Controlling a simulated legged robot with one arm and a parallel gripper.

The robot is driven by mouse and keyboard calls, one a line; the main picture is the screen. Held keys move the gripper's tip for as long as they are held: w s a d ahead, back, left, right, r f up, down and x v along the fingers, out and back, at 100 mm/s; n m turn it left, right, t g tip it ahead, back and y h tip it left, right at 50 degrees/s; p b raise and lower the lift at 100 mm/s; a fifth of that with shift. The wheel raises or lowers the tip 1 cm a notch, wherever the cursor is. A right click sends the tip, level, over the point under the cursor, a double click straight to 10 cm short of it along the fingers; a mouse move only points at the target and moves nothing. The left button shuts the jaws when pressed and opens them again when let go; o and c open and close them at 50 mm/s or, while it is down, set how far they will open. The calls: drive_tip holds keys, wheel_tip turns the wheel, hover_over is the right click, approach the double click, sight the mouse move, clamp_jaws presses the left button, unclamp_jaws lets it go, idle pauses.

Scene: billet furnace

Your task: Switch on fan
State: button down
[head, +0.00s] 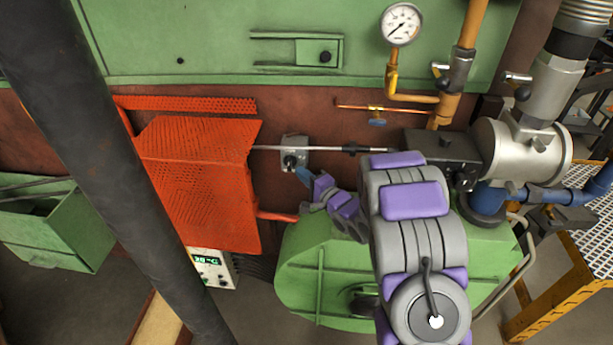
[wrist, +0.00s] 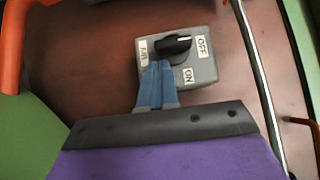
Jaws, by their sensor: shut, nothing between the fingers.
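A grey switch box (wrist: 205,72) is on the brown wall in the wrist view, with a black rotary knob (wrist: 174,46). Its labels read OFF above right and ON below right; a third label at left is hard to read. A light mark on the knob faces the OFF side. The box also shows in the head view (head: 294,141). My gripper (wrist: 156,66) has its blue fingers shut and empty, tips just below the knob in the picture. Whether they touch the knob I cannot tell. In the head view, my gripper (head: 303,174) is just below the box.
An orange perforated guard (head: 195,170) stands left of the switch box. A thin metal rod (head: 330,148) runs past the box. A green rounded housing (head: 315,265) lies below my arm. A pressure gauge (head: 402,24) and yellow pipes are above right.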

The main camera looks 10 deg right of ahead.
drive_tip(key=p, duration=0.2)
drive_tip(key=a+m+t+p, duration=0.1)
drive_tip(key=p, duration=0.1)
drive_tip(key=shift+w+a+f, duration=0.1)
drive_tip(key=shift+f, duration=0.2)
drive_tip(key=shift+w+a+f+p, duration=0.15)
drive_tip(key=shift+a+f+p, duration=0.25)
drive_tip(key=shift+a+p, duration=0.35)
drive_tip(key=shift+w+a+f+p, duration=0.15)
drive_tip(key=shift+a+f+p, duration=0.3)
drive_tip(key=shift+p, duration=0.4)
drive_tip(key=shift+w+a, duration=0.1)
drive_tip(key=shift+a, duration=0.1)
idle(0.6)
drive_tip(key=v, duration=1.7)
drive_tip(key=shift+d+f+b, duration=0.25)
drive_tip(key=shift+b, duration=0.15)
